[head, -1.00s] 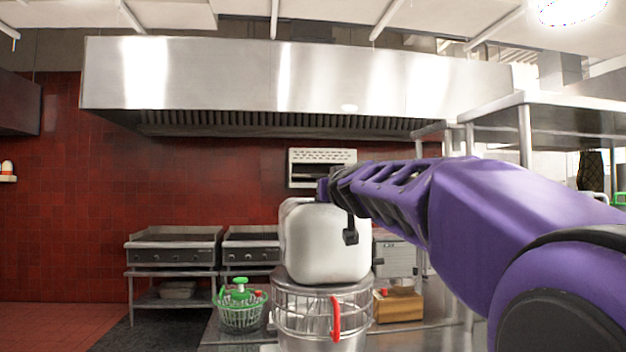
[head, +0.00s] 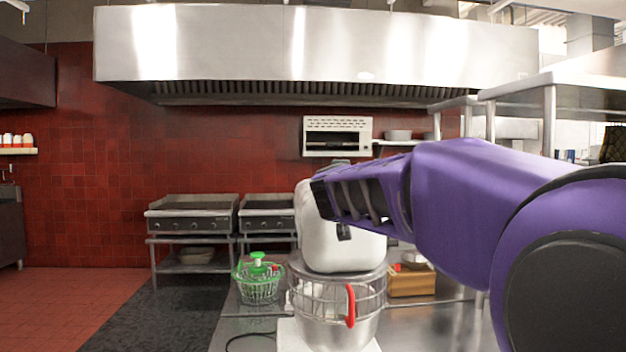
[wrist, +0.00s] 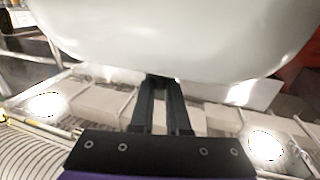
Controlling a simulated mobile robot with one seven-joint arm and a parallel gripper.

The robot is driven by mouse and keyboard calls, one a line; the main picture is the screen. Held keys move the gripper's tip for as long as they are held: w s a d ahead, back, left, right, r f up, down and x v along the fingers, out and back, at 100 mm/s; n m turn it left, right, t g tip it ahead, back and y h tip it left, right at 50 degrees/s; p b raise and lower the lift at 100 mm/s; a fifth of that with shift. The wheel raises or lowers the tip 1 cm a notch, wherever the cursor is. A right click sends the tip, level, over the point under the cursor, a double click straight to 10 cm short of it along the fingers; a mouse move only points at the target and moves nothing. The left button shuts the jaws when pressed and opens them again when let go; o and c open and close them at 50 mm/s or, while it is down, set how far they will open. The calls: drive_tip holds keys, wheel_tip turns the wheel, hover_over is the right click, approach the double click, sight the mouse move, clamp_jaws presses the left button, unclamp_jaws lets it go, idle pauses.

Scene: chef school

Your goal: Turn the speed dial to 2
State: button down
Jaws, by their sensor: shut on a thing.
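The white stand mixer (head: 352,252) stands at the centre of the head view, above a steel bowl (head: 335,330) with a wire guard and a red handle (head: 350,305). Its rounded white body also fills the top of the wrist view (wrist: 180,35). My purple arm reaches in from the right, across the mixer's upper part. In the wrist view, the two dark fingers of my gripper (wrist: 164,80) are close together, their tips at the lower edge of the white body. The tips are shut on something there. The speed dial and its setting are hidden in both views.
A green and clear salad spinner (head: 258,280) stands left of the mixer on the steel counter (head: 245,325). A wooden box (head: 412,283) is at the right. Grills (head: 190,222) stand at the back wall, under a steel hood (head: 320,50). Open floor lies at the left.

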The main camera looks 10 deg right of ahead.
idle(0.3)
drive_tip(key=c, duration=0.9)
unclamp_jaws()
drive_tip(key=shift+s, duration=0.1)
